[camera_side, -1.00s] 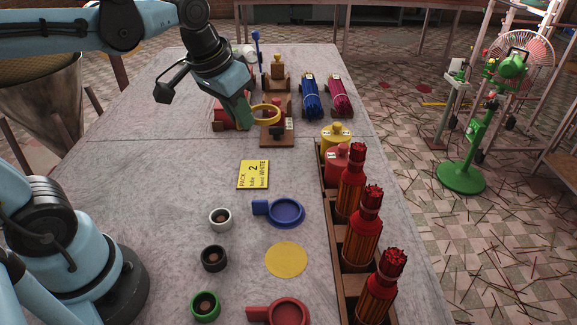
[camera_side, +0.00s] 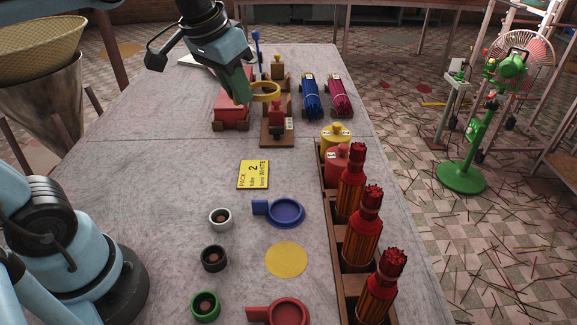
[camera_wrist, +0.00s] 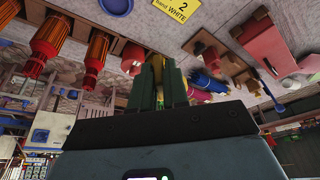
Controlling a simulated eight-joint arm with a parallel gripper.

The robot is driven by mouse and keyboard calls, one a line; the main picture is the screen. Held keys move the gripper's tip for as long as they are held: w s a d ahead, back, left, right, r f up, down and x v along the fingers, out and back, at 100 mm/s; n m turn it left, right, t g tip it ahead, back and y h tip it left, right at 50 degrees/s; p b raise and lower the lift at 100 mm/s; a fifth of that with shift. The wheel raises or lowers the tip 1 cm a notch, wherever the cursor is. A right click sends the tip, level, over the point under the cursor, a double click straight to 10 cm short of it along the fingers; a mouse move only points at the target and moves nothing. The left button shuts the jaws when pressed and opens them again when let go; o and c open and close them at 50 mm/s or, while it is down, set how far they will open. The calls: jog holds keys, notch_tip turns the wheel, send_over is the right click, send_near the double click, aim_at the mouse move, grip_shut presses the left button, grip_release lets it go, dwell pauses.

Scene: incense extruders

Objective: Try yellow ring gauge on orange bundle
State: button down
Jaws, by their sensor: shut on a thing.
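My gripper (camera_side: 243,100) is shut on the yellow ring gauge (camera_side: 265,92) at the far part of the table, holding it raised above a wooden stand (camera_side: 277,141) with a red post (camera_side: 276,113). In the wrist view the gripper (camera_wrist: 160,85) has a bit of yellow (camera_wrist: 157,62) between its fingers; the rest of the ring is hidden. Orange stick bundles with red bands and tops stand upright in a wooden rack at right: a far one (camera_side: 350,198), a middle one (camera_side: 360,246) and a near one (camera_side: 374,303). The ring is well apart from them.
Blue (camera_side: 310,99) and magenta (camera_side: 339,97) bundles lie beyond the rack. Yellow (camera_side: 336,139) and red (camera_side: 335,160) knobbed pieces sit at its far end. A red box (camera_side: 231,112) is left of the ring. A yellow card (camera_side: 253,174) and a blue dish (camera_side: 286,212) lie nearer.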

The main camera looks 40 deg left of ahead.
notch_tip(320, 180, up, 12)
jog(key=shift+r, duration=0.15)
dwell(1.7)
